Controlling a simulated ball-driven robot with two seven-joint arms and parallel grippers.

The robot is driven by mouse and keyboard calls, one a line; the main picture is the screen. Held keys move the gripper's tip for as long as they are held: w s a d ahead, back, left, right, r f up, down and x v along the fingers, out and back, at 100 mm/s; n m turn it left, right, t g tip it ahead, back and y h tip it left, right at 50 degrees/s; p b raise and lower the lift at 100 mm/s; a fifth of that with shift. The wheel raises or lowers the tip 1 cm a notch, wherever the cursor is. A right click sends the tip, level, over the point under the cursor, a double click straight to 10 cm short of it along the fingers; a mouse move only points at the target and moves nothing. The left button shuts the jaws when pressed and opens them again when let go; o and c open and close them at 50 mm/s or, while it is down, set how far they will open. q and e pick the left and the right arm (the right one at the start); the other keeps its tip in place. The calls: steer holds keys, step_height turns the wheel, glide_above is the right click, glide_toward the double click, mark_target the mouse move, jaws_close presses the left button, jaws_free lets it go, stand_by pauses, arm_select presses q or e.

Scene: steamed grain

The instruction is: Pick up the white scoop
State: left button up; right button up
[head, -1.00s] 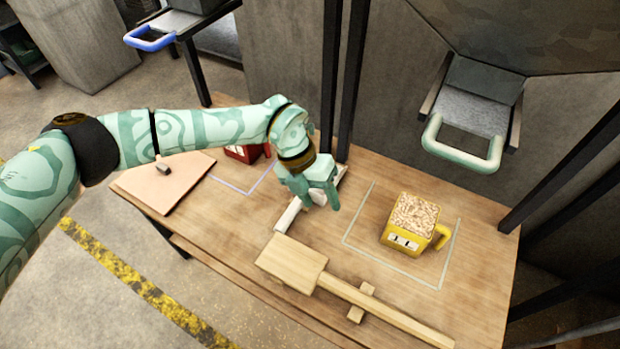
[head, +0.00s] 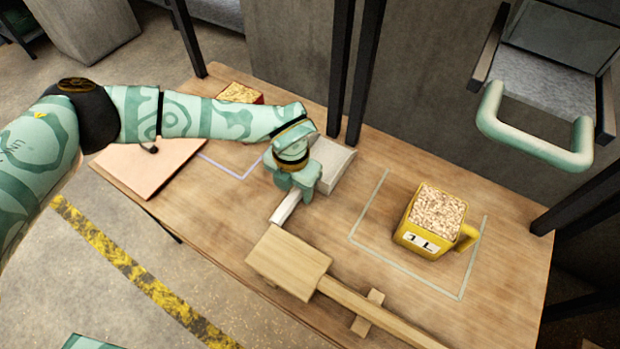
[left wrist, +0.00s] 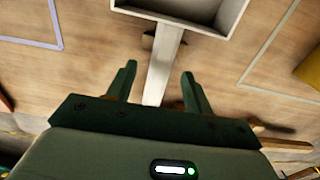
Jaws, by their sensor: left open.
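The white scoop lies on the wooden table. In the head view its handle (head: 286,207) points toward the front and its box-shaped head (head: 335,163) lies behind my left gripper. In the left wrist view the scoop's head (left wrist: 222,12) is at the top and its handle (left wrist: 161,72) runs down between my fingers. My left gripper (head: 292,192) is open above the handle, which it partly hides in the head view. In the left wrist view the two fingertips (left wrist: 157,70) stand on either side of the handle, apart from it. My right gripper is not in view.
A yellow cup of grain (head: 424,240) stands inside a pale outline at the right. A red box of grain (head: 238,93) and a pinkish board (head: 140,172) are at the left. Dark posts rise behind the table.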

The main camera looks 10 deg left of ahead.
mark_target(294, 194)
arm_select(q)
step_height(294, 194, down, 4)
steer(key=shift+b, duration=0.75)
steer(key=shift+r, duration=0.2)
jaws_close()
stand_by(0.5)
